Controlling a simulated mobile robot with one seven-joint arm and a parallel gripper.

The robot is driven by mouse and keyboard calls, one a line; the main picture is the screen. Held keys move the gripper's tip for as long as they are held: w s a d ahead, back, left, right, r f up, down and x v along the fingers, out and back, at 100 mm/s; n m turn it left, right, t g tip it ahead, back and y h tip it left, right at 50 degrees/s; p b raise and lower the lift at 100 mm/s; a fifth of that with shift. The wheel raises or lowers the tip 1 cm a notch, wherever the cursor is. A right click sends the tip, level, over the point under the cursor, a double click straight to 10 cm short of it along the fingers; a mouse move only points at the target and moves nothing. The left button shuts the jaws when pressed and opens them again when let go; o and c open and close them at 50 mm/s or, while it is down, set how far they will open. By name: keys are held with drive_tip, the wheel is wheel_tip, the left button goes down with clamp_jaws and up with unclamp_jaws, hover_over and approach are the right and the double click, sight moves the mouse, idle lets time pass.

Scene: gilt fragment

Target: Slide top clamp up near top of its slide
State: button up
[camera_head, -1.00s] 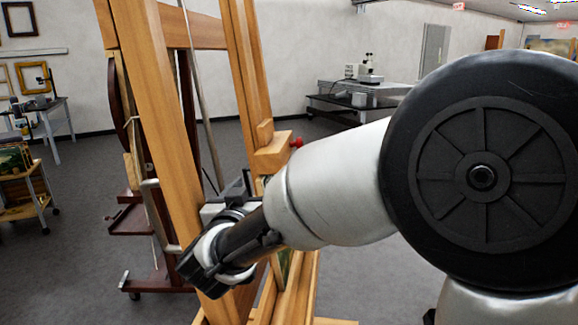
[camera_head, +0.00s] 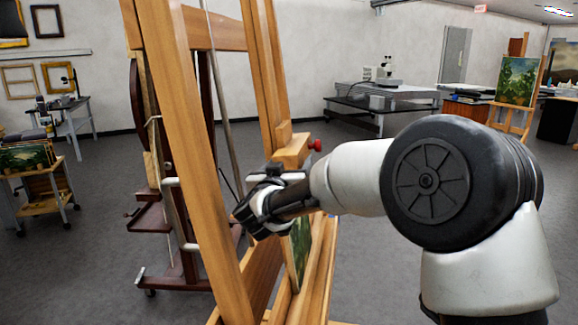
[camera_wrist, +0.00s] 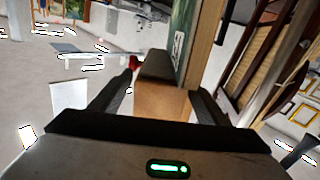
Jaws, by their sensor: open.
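The top clamp (camera_head: 293,148) is a light wooden block with a red knob (camera_head: 315,145) on its right side, on the easel's wooden upright (camera_head: 262,75). My gripper is just below the clamp in the head view, with its fingers mostly hidden by my wrist. In the wrist view my gripper (camera_wrist: 162,88) is open, its two dark fingers either side of the clamp's wooden block (camera_wrist: 160,101). The red knob (camera_wrist: 133,62) shows near the left fingertip. I cannot tell whether either finger touches the block. A green painting (camera_head: 301,252) stands below the clamp, partly hidden.
The easel's thick front post (camera_head: 185,150) rises left of my gripper. A dark wooden easel (camera_head: 150,215) on casters stands behind it. A cart (camera_head: 40,185) is at far left and a black table (camera_head: 375,108) at the back. Grey floor is open between.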

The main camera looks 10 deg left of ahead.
drive_tip(key=c, duration=1.5)
wheel_tip(320, 180, up, 20)
drive_tip(key=a+p, duration=0.2)
drive_tip(key=p, duration=1.3)
drive_tip(key=shift+a+p, duration=0.4)
drive_tip(key=shift+f, duration=0.1)
drive_tip(key=o, duration=1.3)
drive_tip(key=shift+c, duration=0.2)
drive_tip(key=shift+o, duration=1.2)
drive_tip(key=shift+f, duration=0.2)
